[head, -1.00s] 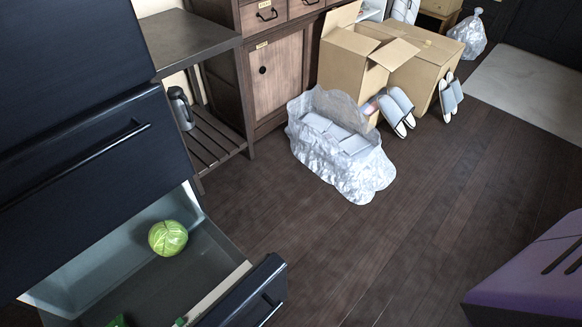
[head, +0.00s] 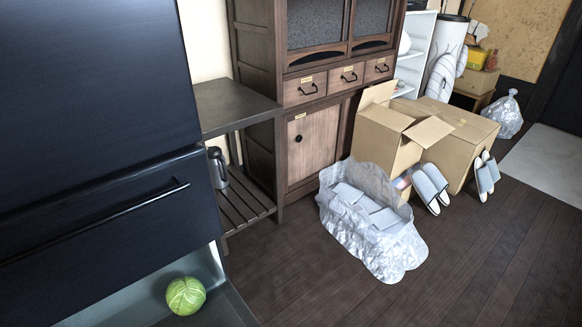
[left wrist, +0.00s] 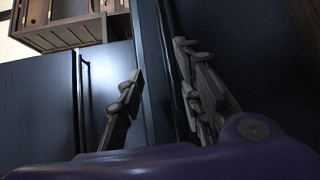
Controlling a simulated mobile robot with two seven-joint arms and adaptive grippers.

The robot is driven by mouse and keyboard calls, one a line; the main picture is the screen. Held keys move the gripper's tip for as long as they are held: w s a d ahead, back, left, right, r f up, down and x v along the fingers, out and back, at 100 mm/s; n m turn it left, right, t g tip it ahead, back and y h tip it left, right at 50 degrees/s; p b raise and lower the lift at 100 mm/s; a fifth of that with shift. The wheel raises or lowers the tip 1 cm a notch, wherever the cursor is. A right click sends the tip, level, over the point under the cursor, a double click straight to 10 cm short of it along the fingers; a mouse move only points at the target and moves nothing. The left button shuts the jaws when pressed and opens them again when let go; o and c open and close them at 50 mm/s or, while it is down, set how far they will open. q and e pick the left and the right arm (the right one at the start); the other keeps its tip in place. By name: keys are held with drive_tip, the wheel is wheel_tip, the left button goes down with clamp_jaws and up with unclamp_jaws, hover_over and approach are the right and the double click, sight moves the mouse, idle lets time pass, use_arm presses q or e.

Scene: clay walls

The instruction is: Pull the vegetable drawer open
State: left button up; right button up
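The vegetable drawer (head: 222,304) is the lowest drawer of the dark blue fridge (head: 100,90). It stands pulled out at the bottom of the head view. A green cabbage (head: 185,296) lies inside it. The drawer's front and handle are cut off below the picture. A closed drawer with a long bar handle (head: 105,220) is above it. In the left wrist view my left gripper (left wrist: 160,58) has its fingers spread with nothing between them, close to dark blue panels. Neither gripper shows in the head view.
A shelf stand (head: 232,105) with a dark flask (head: 217,167) stands beside the fridge, then a wooden cabinet (head: 312,140). A plastic bag of packages (head: 368,225), cardboard boxes (head: 385,140) and slippers (head: 432,187) lie beyond. The dark wooden floor (head: 460,270) in front is clear.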

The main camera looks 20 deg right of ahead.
use_arm(q)
drive_tip(key=v, duration=0.8)
drive_tip(key=shift+s+a+r, duration=0.2)
drive_tip(key=shift+s+a, duration=0.1)
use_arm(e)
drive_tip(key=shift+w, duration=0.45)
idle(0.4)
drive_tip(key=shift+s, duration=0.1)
